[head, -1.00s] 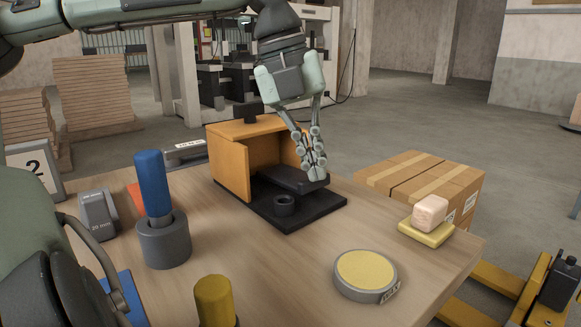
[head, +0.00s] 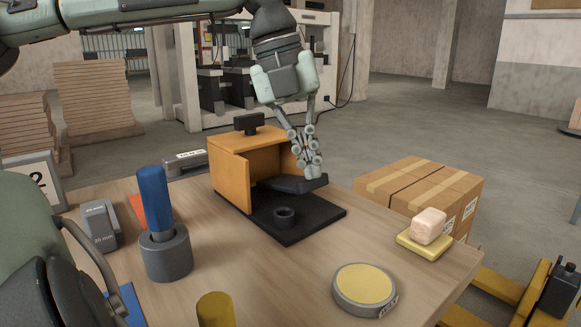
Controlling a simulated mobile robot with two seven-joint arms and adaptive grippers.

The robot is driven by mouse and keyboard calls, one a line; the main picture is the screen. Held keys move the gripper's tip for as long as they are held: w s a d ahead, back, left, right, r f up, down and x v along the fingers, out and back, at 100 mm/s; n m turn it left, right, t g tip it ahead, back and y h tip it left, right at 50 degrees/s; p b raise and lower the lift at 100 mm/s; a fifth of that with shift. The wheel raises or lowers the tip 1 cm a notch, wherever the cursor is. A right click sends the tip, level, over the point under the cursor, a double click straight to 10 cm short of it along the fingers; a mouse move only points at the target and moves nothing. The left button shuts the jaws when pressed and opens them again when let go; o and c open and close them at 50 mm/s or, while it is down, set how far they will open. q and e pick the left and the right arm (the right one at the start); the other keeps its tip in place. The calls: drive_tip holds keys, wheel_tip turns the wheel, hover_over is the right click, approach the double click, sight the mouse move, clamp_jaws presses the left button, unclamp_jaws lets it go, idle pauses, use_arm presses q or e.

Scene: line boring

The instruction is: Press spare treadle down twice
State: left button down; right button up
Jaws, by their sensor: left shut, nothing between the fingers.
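The treadle is a dark pedal (head: 290,184) on a black base plate (head: 300,225), partly under an orange guard box (head: 230,175) that is open toward the right front. My left gripper (head: 315,170) hangs down from above with its fingers together and nothing between them. Its tips are at the pedal's free right end and look to be touching its top or just above it; the exact contact cannot be told. The pedal's free end stands above the plate. My right gripper is not in view.
On the wooden table (head: 225,255) are a blue rod (head: 154,200) in a grey holder (head: 166,258), a yellow cylinder (head: 215,310), a round yellow-topped pad (head: 365,286) and a pinkish block (head: 429,225) on a yellow base. Cardboard boxes (head: 415,187) stand beyond the right edge.

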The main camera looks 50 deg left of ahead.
sight(291, 185)
use_arm(q)
drive_tip(key=shift+a+r+p, duration=0.35)
drive_tip(key=shift+r, duration=0.1)
drive_tip(key=shift+a+r+p, duration=0.25)
drive_tip(key=shift+r+p, duration=0.2)
drive_tip(key=shift+r, duration=0.15)
drive_tip(key=shift+a+r+p, duration=0.2)
drive_tip(key=shift+r+p, duration=0.2)
drive_tip(key=shift+r, duration=0.15)
drive_tip(key=p+v, duration=0.1)
drive_tip(key=v, duration=0.5)
drive_tip(key=shift+f, duration=0.1)
idle(0.4)
